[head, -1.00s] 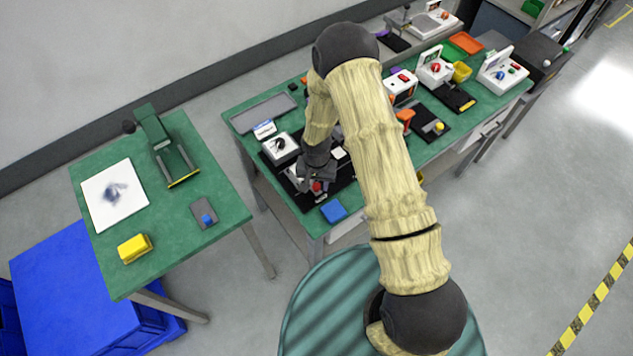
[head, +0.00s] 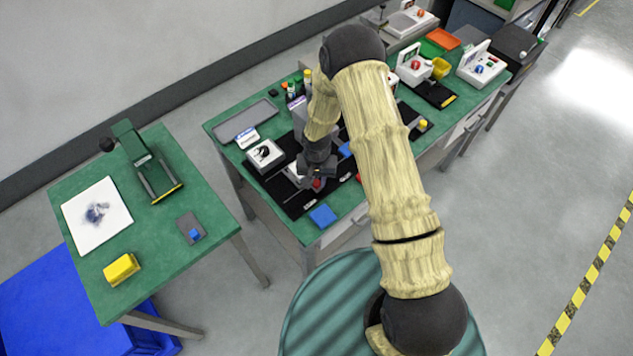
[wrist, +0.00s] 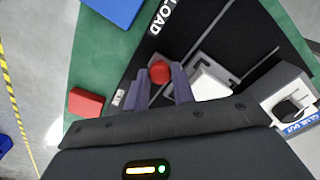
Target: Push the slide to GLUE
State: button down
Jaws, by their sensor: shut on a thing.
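The slide's red knob (wrist: 159,72) shows between my fingers in the wrist view, above a dark track with grey rails (wrist: 262,66). My gripper (wrist: 160,84) is shut on the knob. In the head view my gripper (head: 313,182) is low over the black track board (head: 297,207), with a bit of the red knob (head: 317,184) showing. White "LOAD" lettering (wrist: 160,17) lies on the board near the knob. A white block (wrist: 212,78) sits beside the right finger. The white glue station (wrist: 290,102), with a blue "GLUE DOT" label, stands farther right; it also shows in the head view (head: 265,154).
A blue block (head: 322,215) lies at the bench's front edge. A red block (wrist: 86,102) lies left of the fingers in the wrist view. A grey tray (head: 245,121) and small bottles (head: 297,90) are at the back. A separate green table (head: 160,245) stands left.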

jog(key=c, duration=1.2)
grip_release()
jog(key=shift+o, duration=0.2)
jog(key=shift+r, duration=0.15)
notch_tip(320, 180, up, 17)
jog(key=b, duration=0.3)
